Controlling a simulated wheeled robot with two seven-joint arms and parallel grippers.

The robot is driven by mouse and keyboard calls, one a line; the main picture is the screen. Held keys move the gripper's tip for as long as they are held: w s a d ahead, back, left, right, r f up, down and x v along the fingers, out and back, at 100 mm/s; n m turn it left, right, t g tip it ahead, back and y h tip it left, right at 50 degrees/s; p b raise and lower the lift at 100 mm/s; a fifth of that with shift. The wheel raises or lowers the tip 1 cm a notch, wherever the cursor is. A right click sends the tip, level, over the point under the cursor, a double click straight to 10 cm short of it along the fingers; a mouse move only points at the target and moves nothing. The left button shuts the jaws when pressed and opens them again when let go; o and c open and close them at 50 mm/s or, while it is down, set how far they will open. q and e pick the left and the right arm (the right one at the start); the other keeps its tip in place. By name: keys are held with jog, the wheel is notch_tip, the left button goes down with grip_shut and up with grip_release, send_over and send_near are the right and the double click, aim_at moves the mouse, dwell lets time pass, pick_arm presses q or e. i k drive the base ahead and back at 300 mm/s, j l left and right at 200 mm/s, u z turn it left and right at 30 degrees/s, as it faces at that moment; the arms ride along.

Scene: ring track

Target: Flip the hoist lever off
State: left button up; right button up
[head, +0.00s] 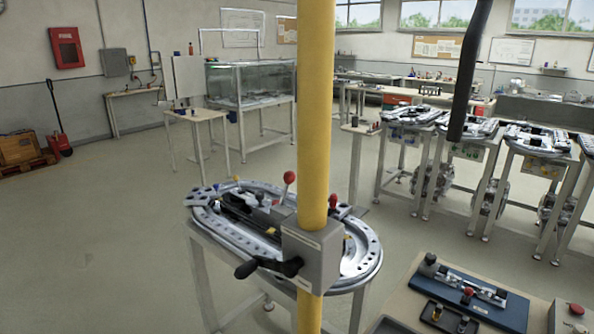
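A yellow post (315,120) stands upright close in front of me, a little right of the middle. A grey box (312,252) is fixed on it low down. A black-handled lever (268,267) sticks out of the box's front and points left, roughly level. It looks like the hoist lever, but I cannot read any marking for on or off. Neither of my grippers shows in the head view, and nothing is seen touching the lever.
Behind the post stands a ring track (215,225) on a table, with red-knobbed levers (289,178). A black bar (469,75) hangs at upper right. A bench with a blue fixture (478,297) is at lower right. The floor at left (90,240) is clear.

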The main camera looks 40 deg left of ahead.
aim_at(288, 177)
jog(key=u, duration=1.1)
